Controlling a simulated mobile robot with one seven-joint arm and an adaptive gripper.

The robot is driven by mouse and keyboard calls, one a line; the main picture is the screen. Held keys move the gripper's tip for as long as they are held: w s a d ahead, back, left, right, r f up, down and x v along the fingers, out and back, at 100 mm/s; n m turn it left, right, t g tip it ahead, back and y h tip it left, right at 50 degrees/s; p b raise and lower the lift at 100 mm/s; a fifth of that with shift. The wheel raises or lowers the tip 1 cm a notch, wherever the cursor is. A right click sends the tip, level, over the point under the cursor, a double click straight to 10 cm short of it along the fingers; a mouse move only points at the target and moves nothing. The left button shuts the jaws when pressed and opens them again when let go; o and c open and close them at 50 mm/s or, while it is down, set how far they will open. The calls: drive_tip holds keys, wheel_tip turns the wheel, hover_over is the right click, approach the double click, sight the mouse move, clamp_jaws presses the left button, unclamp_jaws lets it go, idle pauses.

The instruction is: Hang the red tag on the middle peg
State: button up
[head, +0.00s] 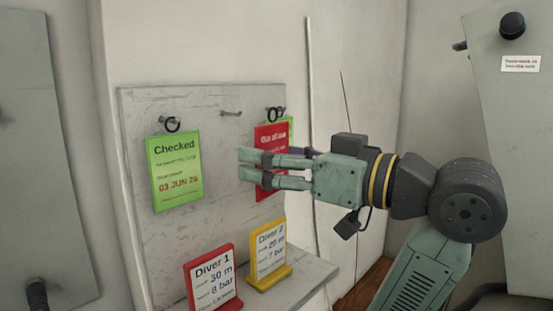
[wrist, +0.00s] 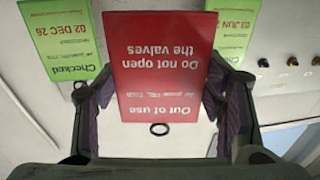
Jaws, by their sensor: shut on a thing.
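The red tag (head: 272,140) reads "Out of use, Do not open the valves". My gripper (head: 246,164) is shut on it by its side edges, in front of the board's right part. In the wrist view the red tag (wrist: 165,60) is upside down between the fingers (wrist: 160,88), its ring (wrist: 159,129) free below it. The middle peg (head: 231,113) is bare, up and left of the red tag in the head view. I cannot make it out in the wrist view.
A green tag (head: 175,170) hangs by its ring on the left peg. Another green tag (head: 290,124) hangs on the right peg, mostly hidden behind the red tag. A red Diver 1 stand (head: 212,280) and a yellow Diver 2 stand (head: 268,255) are on the shelf (head: 310,270) below.

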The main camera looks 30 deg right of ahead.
sight(222, 150)
drive_tip(key=shift+d+x, duration=0.15)
drive_tip(key=shift+x, duration=1.05)
drive_tip(key=shift+d+x, duration=0.15)
drive_tip(key=shift+x, duration=1)
drive_tip(key=shift+w+a+f, duration=0.15)
drive_tip(key=shift+w+f, duration=0.05)
drive_tip(key=shift+w, duration=0.4)
drive_tip(key=shift+x, duration=0.75)
drive_tip(key=shift+w, duration=0.25)
drive_tip(key=shift+w+a, duration=0.1)
drive_tip(key=shift+w, duration=0.2)
drive_tip(key=shift+f+b, duration=0.25)
drive_tip(key=shift+b, duration=0.1)
drive_tip(key=o, duration=1)
